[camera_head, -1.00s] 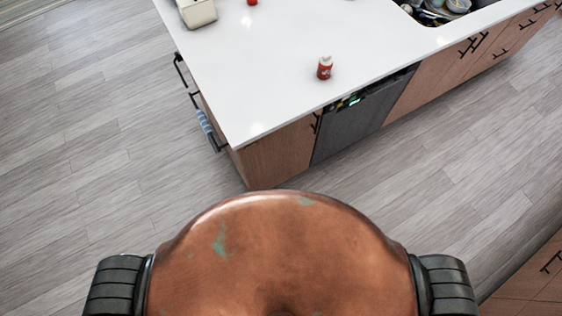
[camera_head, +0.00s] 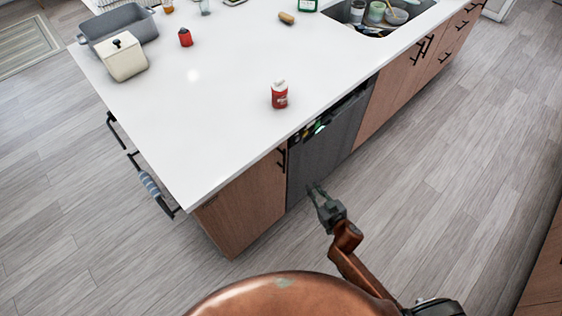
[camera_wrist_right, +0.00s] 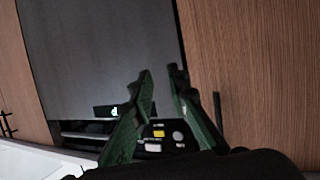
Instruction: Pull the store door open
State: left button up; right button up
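The wooden cabinet door (camera_head: 245,205) is at the near end of the island's front and looks shut. Its black bar handle (camera_head: 281,160) is near its upper right edge, beside the dark dishwasher (camera_head: 325,145). My right gripper (camera_head: 315,188) is in front of the dishwasher, to the right of and below the handle, and touches neither visibly. In the right wrist view the gripper's green fingers (camera_wrist_right: 163,74) are apart with nothing between them. The handle shows there as a dark bar (camera_wrist_right: 218,110) just right of the fingers. My left gripper is not in view.
The white countertop (camera_head: 200,130) has a red and white bottle (camera_head: 279,95) near its front edge. A grey pan (camera_head: 122,22) and cream box (camera_head: 124,60) stand at the far left. A towel (camera_head: 149,184) hangs on the island's left side. The floor (camera_head: 430,220) in front is clear.

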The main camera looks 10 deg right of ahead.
jog(key=w+a+r+n+t+y+b, duration=0.1)
jog(key=a+r+t+y+b, duration=0.1)
jog(key=a+r, duration=0.35)
jog(key=a+r+t+y+b, duration=0.1)
jog(key=a+r+b, duration=0.1)
jog(key=r, duration=0.7)
jog(key=b, duration=0.1)
send_over(284, 168)
jog(key=shift+w+d, duration=0.1)
jog(key=shift+w, duration=0.2)
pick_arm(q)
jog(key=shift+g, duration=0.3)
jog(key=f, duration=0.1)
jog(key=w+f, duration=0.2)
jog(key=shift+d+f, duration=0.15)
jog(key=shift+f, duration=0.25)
pick_arm(e)
grip_shut()
jog(key=shift+f, duration=0.1)
